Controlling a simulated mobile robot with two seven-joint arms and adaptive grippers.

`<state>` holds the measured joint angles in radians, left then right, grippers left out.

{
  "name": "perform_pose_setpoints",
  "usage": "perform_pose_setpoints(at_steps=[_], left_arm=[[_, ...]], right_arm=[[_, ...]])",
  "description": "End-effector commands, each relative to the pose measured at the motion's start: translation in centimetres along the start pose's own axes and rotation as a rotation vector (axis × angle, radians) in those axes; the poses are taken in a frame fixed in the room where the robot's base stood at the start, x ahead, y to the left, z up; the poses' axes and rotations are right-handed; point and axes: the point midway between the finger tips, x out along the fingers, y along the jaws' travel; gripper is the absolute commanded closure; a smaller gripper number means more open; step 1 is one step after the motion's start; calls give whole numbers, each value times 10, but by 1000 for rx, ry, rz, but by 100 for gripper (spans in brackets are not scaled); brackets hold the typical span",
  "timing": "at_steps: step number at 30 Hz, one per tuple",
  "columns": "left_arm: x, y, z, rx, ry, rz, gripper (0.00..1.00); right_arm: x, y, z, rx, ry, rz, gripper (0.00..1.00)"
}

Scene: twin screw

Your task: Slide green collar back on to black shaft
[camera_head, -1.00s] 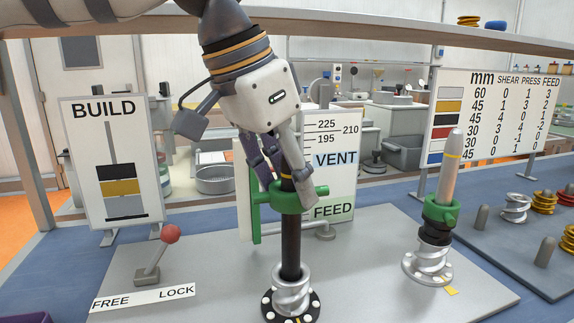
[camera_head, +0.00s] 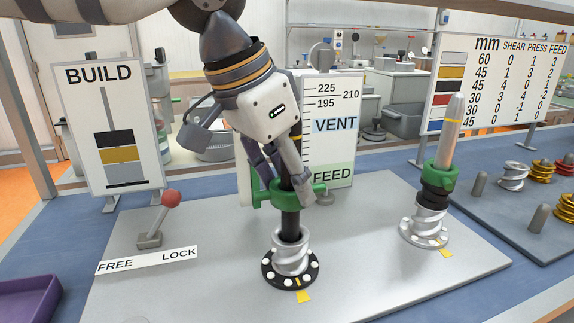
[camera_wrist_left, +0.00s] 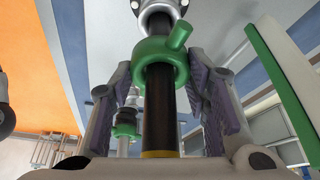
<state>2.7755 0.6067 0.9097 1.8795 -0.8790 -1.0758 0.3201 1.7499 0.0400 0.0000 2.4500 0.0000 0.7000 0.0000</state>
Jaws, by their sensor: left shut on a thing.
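The left black shaft (camera_head: 291,222) stands upright in a silver screw piece (camera_head: 291,257) on a dark round base with light dots. A green collar (camera_head: 283,196) is around this shaft, above the screw piece, with bare black shaft between them. My left gripper (camera_head: 286,183) comes from above and is shut on the collar. In the left wrist view the fingers (camera_wrist_left: 160,88) flank the shaft (camera_wrist_left: 159,110), and the collar (camera_wrist_left: 160,60) rings it at the fingertips. A yellow band shows on the shaft near the palm. My right gripper is not in view.
A second post (camera_head: 451,130) with its own green collar stands at the right. A red-knobbed lever (camera_head: 157,225) leans toward LOCK. The VENT/FEED scale board (camera_head: 334,130) stands close behind my gripper. Screw pieces and pegs stand on the right. The plate's front is clear.

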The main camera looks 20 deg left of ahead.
Motion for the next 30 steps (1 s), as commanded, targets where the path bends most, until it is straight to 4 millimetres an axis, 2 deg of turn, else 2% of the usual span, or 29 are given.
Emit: perform_pose_setpoints(at_steps=[1,3,11,14,17,24,30], left_arm=[[0,0,0,0,1,-1,51],[0,0,0,0,1,0,35],[0,0,0,0,-1,0,34],[-6,0,0,0,2,-1,34],[-26,0,-1,-2,6,-2,34],[-90,0,-1,-1,6,0,34],[-117,0,0,0,1,1,34]], right_arm=[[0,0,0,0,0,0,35],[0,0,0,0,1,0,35],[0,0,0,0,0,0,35],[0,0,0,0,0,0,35],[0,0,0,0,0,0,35],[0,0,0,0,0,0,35],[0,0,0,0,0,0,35]])
